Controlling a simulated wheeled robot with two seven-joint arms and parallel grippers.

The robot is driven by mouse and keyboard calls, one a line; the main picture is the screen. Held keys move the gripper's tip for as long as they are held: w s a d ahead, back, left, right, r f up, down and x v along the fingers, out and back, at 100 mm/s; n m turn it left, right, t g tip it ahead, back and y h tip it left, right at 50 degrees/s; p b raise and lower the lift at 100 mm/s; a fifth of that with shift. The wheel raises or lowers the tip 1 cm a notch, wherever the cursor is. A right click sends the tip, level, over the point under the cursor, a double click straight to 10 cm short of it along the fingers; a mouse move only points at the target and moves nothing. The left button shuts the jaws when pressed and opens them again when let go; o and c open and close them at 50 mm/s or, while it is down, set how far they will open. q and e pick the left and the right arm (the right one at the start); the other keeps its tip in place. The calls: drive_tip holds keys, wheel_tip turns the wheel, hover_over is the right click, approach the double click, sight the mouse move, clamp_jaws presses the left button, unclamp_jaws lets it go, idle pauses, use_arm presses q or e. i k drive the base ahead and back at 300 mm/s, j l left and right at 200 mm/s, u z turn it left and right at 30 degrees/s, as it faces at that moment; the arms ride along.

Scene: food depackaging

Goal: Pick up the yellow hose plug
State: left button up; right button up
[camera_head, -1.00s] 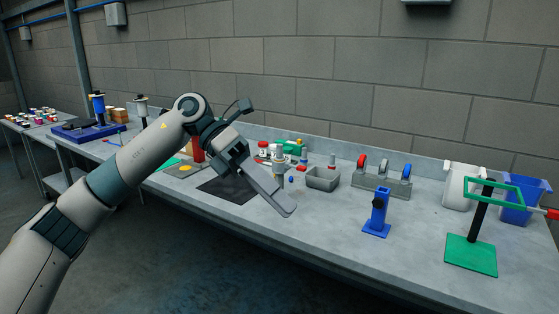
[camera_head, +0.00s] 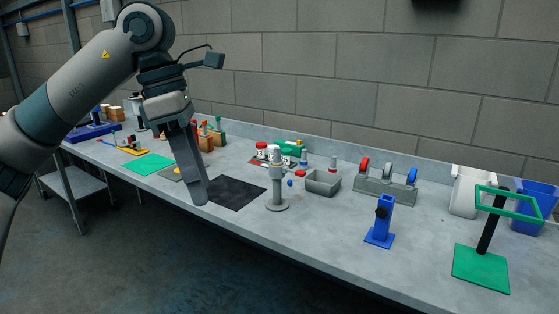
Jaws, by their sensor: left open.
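I cannot pick out a yellow hose plug for certain in the head view. A small yellow mat (camera_head: 173,174) lies on the bench, partly hidden behind my left gripper. A yellow-orange piece (camera_head: 132,151) lies farther left on the bench. My left gripper (camera_head: 200,195) is open and empty, pointing down over the bench beside the left edge of a black mat (camera_head: 237,194). It is seen nearly side-on, so its two fingers overlap. My right gripper is out of view.
A grey post stand (camera_head: 277,190) and a grey bin (camera_head: 322,187) stand right of the black mat. Behind them is a green fixture with red and white parts (camera_head: 275,152). Farther right are a ring rack (camera_head: 380,188), a blue stand (camera_head: 380,230) and a green-framed stand (camera_head: 481,268).

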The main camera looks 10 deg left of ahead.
sight(277, 162)
drive_tip(key=i, duration=1.75)
